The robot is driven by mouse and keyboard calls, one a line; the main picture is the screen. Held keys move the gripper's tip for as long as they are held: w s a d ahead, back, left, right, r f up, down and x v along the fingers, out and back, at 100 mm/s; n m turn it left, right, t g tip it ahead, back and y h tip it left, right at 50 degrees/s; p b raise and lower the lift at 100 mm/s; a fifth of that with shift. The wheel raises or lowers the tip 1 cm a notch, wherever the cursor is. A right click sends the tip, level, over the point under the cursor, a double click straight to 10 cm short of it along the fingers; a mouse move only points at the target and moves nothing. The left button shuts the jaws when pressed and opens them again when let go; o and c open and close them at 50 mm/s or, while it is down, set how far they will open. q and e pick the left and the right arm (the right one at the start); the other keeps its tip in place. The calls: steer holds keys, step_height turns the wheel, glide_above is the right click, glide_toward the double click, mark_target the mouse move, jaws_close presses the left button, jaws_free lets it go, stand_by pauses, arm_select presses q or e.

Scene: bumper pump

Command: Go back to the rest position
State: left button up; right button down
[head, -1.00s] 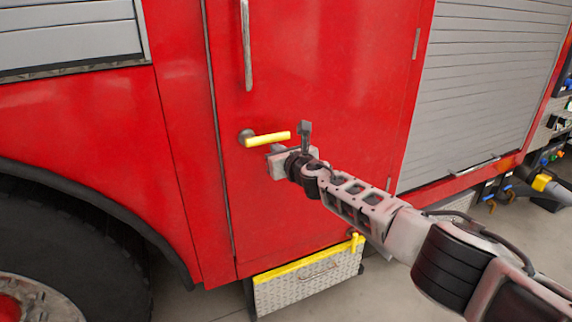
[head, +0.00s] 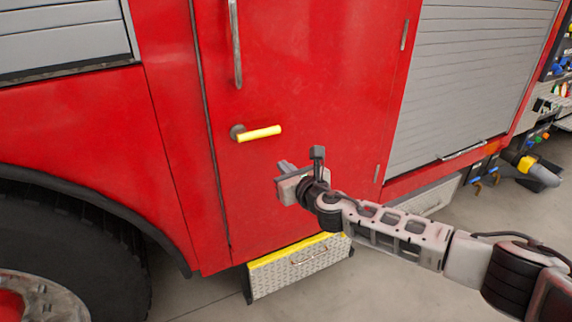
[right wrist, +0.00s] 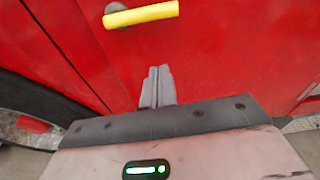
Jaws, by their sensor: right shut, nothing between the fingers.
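My right gripper (head: 284,167) is in front of the red door (head: 300,75), below and to the right of the yellow door handle (head: 260,133). It is shut and empty, apart from the handle. In the right wrist view the two fingers (right wrist: 157,88) are pressed together, and the yellow handle (right wrist: 142,14) is beyond them at the top. My right arm comes in from the lower right of the head view. My left gripper is not in view.
A metal step box (head: 300,268) with a yellow edge is under the door. A large wheel (head: 70,250) is at the lower left. A grey roller shutter (head: 470,80) is at the right, with a vertical grab bar (head: 236,45) above the handle.

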stand_by(0.3)
steer(key=s+a+f+m+g, duration=0.1)
steer(key=s+f+m, duration=0.6)
steer(key=s+m, duration=0.25)
steer(key=s+a+f+m+g, duration=0.1)
steer(key=s+f+m+g, duration=0.1)
steer(key=s+f+m, duration=0.65)
steer(key=s+d+f+m+h, duration=0.2)
steer(key=s+d+m, duration=0.5)
steer(key=s+m, duration=0.2)
steer(key=s+d+f+m+g+h, duration=0.1)
steer(key=s+d+f+m+h, duration=0.1)
steer(key=s+d+m, duration=0.6)
steer(key=s+f+m, duration=0.1)
steer(key=m, duration=0.3)
steer(key=shift+s+d+f+g, duration=0.3)
